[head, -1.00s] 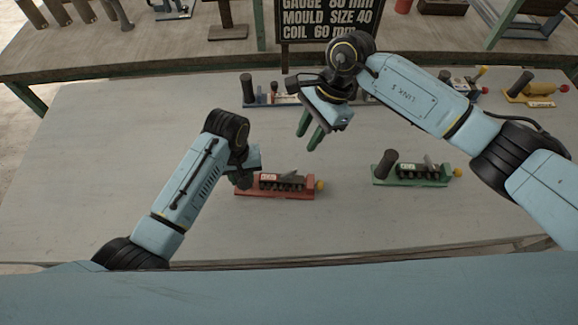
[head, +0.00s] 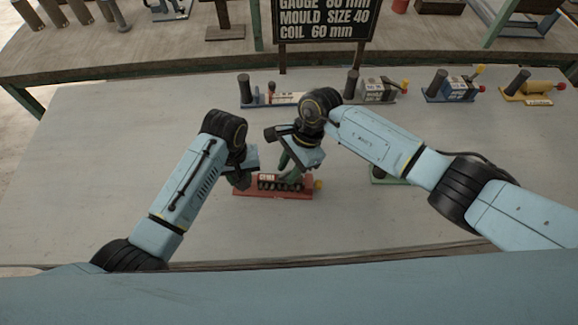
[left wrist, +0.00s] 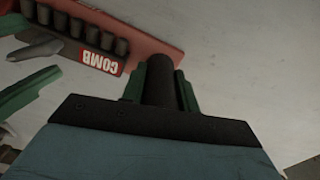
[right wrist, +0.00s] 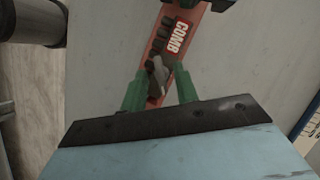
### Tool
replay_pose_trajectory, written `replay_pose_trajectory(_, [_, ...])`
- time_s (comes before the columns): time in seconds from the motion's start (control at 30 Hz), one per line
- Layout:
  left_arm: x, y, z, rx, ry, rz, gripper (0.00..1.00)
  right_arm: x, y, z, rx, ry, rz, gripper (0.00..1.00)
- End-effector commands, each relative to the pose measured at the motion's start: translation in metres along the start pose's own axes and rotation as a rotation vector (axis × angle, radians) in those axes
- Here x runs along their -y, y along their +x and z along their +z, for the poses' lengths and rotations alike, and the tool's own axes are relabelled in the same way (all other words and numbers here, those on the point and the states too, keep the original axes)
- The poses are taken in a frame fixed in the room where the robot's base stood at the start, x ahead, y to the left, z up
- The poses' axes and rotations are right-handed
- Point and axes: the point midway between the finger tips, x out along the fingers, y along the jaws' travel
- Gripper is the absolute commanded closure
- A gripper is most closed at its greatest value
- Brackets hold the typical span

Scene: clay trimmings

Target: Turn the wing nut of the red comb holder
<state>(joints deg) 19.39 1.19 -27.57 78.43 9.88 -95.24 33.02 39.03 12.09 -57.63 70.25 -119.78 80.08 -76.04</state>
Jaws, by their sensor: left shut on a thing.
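My right gripper (head: 291,170) is open over the toothed part of the holder. In the right wrist view the grey wing nut (right wrist: 157,74) shows between the two spread green fingers. I cannot tell whether they touch it. In the head view the right gripper hides the nut.
A green holder (head: 384,180) stands to the right, partly behind my right arm. A blue-based holder (head: 262,103), a grey one (head: 378,98), another blue one (head: 450,94) and a yellow one (head: 533,96) stand along the back. The front left of the table is clear.

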Motion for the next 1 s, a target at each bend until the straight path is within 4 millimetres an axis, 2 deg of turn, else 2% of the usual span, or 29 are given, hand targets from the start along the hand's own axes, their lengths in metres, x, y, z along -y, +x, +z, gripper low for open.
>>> replay_pose_trajectory(0.13, [-0.0007,-0.0010,-0.0006,-0.002,0.000,0.002,1.00,0.0001,-0.0003,0.0000,0.000,0.000,0.000,0.71])
replay_pose_trajectory(0.37, [-0.0007,-0.0010,-0.0006,-0.002,0.000,0.002,1.00,0.0001,-0.0006,-0.0001,0.000,0.000,0.000,1.00])
replay_pose_trajectory(0.77, [-0.0006,-0.0009,-0.0006,-0.002,0.000,0.002,1.00,-0.0001,-0.0009,-0.0006,-0.002,0.033,-0.015,1.00])
replay_pose_trajectory(1.0, [-0.0005,-0.0008,-0.0005,-0.001,0.000,0.001,1.00,-0.0014,-0.0007,-0.0012,-0.004,0.156,-0.066,1.00])
